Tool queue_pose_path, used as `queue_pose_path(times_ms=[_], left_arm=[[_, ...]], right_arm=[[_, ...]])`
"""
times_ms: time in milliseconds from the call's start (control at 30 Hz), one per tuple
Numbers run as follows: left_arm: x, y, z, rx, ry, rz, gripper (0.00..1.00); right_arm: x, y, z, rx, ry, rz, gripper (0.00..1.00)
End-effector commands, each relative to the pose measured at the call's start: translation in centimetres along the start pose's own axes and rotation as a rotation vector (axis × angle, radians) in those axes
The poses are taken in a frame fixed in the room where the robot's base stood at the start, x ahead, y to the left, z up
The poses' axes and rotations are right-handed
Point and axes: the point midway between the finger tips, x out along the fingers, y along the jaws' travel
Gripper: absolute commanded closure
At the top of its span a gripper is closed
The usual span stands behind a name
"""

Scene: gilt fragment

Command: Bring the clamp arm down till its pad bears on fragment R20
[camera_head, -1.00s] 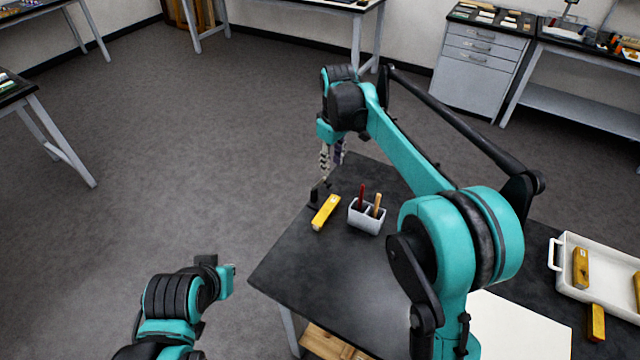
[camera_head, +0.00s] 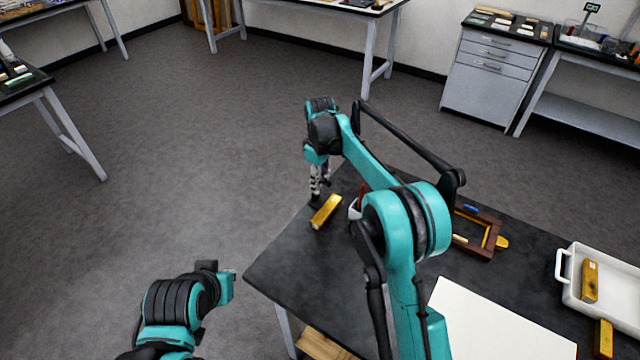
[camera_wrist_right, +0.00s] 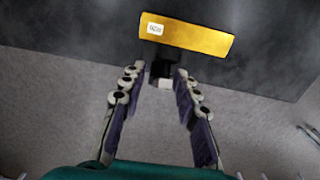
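A gilt bar with a small white label (camera_wrist_right: 185,36), taken as fragment R20, lies flat near the table's left edge; it also shows in the head view (camera_head: 326,212). The label is too small to read surely. A small dark clamp part with a pale grey end (camera_wrist_right: 163,76) is beside the bar's edge, between my right fingertips. Whether its pad touches the bar cannot be seen. My right gripper (camera_wrist_right: 160,73) is open around this part, with gaps at both sides; in the head view its fingers (camera_head: 315,194) hide the clamp. My left wrist shows lower left, its fingers hidden.
The dark table (camera_head: 290,268) carries a pen holder (camera_head: 354,209) partly behind my right arm, a brown frame (camera_head: 478,247), a white sheet (camera_head: 490,325) and a white tray (camera_head: 567,268) with gilt bars. Open floor lies left of the table.

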Motion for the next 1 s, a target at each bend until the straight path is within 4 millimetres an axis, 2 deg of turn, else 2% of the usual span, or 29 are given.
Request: queue_pose_path(times_ms=[233, 333, 367, 667, 1000], left_arm=[[0.0, 0.0, 0.0, 0.0, 0.0, 0.0, 1.0], [0.0, 0.0, 0.0, 0.0, 0.0, 0.0, 1.0], [0.0, 0.0, 0.0, 0.0, 0.0, 0.0, 1.0], [0.0, 0.0, 0.0, 0.0, 0.0, 0.0, 1.0], [0.5, 0.0, 0.3, 0.0, 0.0, 0.0, 1.0]], right_arm=[[0.1, 0.0, 0.0, 0.0, 0.0, 0.0, 0.69], [0.0, 0.0, 0.0, 0.0, 0.0, 0.0, 0.95], [0.0, 0.0, 0.0, 0.0, 0.0, 0.0, 1.0], [0.1, 0.0, 0.2, 0.001, 0.037, -0.002, 1.0], [1.0, 0.0, 1.1, 0.002, 0.347, 0.0, 1.0]])
